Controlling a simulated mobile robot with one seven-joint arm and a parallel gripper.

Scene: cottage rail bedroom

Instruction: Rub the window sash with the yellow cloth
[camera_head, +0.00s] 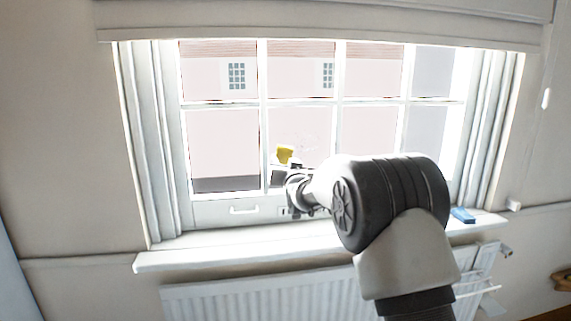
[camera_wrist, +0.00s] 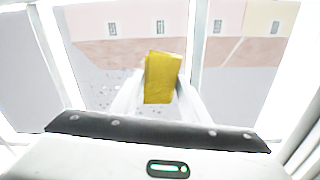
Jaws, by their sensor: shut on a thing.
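The window sash (camera_head: 262,125) is a white frame with several panes, set in the wall in front of me. My gripper (camera_head: 287,163) is up against the lower middle part of the sash, in front of a pane. It is shut on the yellow cloth (camera_head: 285,154). In the wrist view the cloth (camera_wrist: 163,78) is a folded yellow piece between the pale fingers (camera_wrist: 160,100), with the panes and glazing bars behind it. I cannot tell whether the cloth touches the glass. My forearm hides the lower right part of the sash.
A white sill (camera_head: 235,249) runs below the window, with a radiator (camera_head: 250,300) under it. A small blue object (camera_head: 462,215) lies on the sill at the right. A handle (camera_head: 244,210) sits on the bottom rail. A blind (camera_head: 320,25) hangs above.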

